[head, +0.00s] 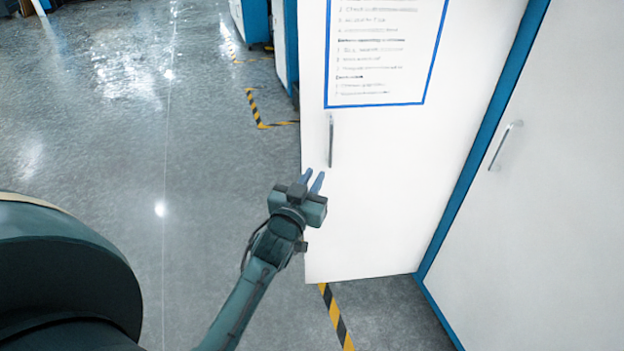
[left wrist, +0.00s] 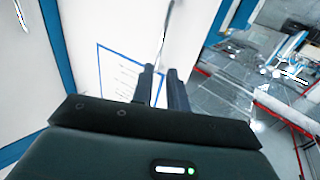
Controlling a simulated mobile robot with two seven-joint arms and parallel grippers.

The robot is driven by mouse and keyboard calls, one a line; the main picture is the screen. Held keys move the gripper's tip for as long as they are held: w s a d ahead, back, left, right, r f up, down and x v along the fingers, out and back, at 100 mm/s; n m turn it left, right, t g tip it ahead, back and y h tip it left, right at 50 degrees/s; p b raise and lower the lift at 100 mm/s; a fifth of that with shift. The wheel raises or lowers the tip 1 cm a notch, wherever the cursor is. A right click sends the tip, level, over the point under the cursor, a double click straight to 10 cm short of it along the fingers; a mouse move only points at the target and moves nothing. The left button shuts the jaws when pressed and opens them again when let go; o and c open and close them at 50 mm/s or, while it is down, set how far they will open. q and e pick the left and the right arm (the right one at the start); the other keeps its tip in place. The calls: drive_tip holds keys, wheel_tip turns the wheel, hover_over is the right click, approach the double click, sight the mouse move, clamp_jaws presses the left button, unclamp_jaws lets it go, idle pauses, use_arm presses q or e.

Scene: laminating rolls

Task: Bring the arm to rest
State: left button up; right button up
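My left gripper (head: 312,180) is in front of a white cabinet door (head: 390,190), close to its left edge. Its two fingers are apart, with a narrow gap and nothing visible between them; the left wrist view shows the same gap (left wrist: 161,84). The door's vertical metal handle (head: 331,140) is just above and to the right of the fingertips in the head view. In the left wrist view the handle (left wrist: 163,30) lies beyond the fingertips, and appears apart from them. My right gripper is in neither view.
A blue-framed notice (head: 385,50) is on the door. A second white door (head: 550,190) with a handle (head: 503,145) stands to the right, past a blue edge. Grey floor (head: 120,130) with yellow-black tape (head: 337,318) is open on the left. Other cabinets (head: 255,20) stand behind.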

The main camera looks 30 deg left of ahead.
use_arm(q)
drive_tip(key=shift+w, duration=0.1)
idle(0.3)
drive_tip(key=s+d+f+m+g+h+p, duration=0.1)
drive_tip(key=s+d+f, duration=0.4)
drive_tip(key=s, duration=0.6)
drive_tip(key=s+d+f+m+g+h+p, duration=0.1)
drive_tip(key=s+d+f+m+g+h, duration=0.2)
drive_tip(key=s, duration=0.9)
drive_tip(key=d+f+g+h, duration=0.1)
drive_tip(key=d+f+g, duration=0.2)
drive_tip(key=f, duration=0.1)
drive_tip(key=shift+f, duration=0.2)
drive_tip(key=shift+w+d, duration=0.1)
